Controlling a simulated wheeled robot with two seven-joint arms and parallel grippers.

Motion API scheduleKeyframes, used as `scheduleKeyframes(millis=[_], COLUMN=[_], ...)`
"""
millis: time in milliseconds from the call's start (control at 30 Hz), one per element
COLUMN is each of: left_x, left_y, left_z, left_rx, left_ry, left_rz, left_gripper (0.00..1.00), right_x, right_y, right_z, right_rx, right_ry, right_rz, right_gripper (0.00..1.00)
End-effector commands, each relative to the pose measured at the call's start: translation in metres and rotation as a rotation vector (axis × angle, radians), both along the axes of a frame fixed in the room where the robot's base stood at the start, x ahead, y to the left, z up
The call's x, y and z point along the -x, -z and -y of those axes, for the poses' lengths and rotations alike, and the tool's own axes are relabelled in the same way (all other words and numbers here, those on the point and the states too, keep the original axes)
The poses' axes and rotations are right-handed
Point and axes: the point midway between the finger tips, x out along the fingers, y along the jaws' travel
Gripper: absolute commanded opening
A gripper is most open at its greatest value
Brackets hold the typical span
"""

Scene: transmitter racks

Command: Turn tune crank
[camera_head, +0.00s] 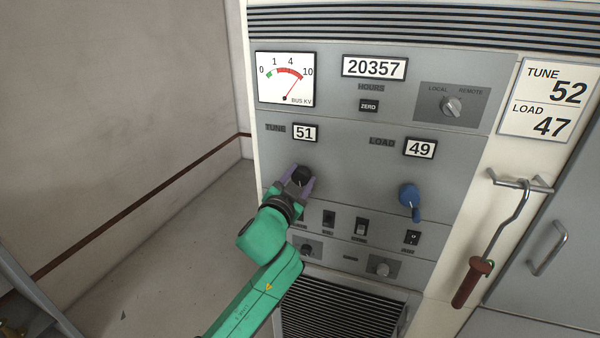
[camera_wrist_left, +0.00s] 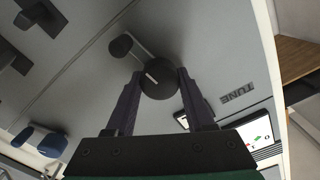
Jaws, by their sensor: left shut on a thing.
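The tune crank (camera_head: 301,175) is a dark round knob with a white index line, on the grey panel below the TUNE counter (camera_head: 304,132), which reads 51. In the left wrist view the crank (camera_wrist_left: 158,80) shows a short arm with a small dark handle (camera_wrist_left: 121,45) pointing up and to the left. My left gripper (camera_head: 299,182) has its two fingers on either side of the knob and is shut on it; the left wrist view shows the same grip (camera_wrist_left: 158,88). My right gripper is not in view.
The blue load crank (camera_head: 408,196) sits to the right, under a LOAD counter (camera_head: 420,148) reading 49. A placard (camera_head: 549,99) shows TUNE 52 and LOAD 47. Switches (camera_head: 361,228) line the panel below. A hooked rod with a red handle (camera_head: 470,284) hangs at right.

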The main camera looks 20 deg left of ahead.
Motion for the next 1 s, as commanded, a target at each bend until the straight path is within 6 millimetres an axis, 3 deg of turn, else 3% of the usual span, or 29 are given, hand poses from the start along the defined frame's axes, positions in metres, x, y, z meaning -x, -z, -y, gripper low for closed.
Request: scheduleKeyframes(millis=[100, 300, 333, 400, 767, 867, 1000], left_x=[0.0, 0.0, 0.0, 0.0, 0.003, 0.014, 0.044], left_y=[-0.001, 0.0, 0.0, 0.0, 0.001, 0.002, 0.004], left_z=[0.0, 0.0, 0.0, 0.0, 0.0, -0.001, -0.003], left_rx=[-0.092, -0.09, -0.089, -0.089, -0.087, -0.087, -0.088], left_ry=[-0.001, -0.001, -0.001, -0.001, 0.0, 0.0, 0.001], left_rz=[0.005, 0.006, 0.006, 0.006, 0.006, 0.006, 0.005], left_gripper=[0.0, 0.0, 0.61, 0.84, 0.84, 0.84, 0.84], right_x=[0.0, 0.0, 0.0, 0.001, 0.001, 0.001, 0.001], right_y=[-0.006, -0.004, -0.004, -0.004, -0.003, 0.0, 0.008], right_z=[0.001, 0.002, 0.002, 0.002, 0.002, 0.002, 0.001], right_rx=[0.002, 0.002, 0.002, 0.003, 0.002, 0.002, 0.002], right_ry=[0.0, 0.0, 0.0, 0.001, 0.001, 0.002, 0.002], right_rz=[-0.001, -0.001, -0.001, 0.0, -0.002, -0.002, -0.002], right_gripper=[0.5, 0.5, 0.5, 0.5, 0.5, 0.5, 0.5])
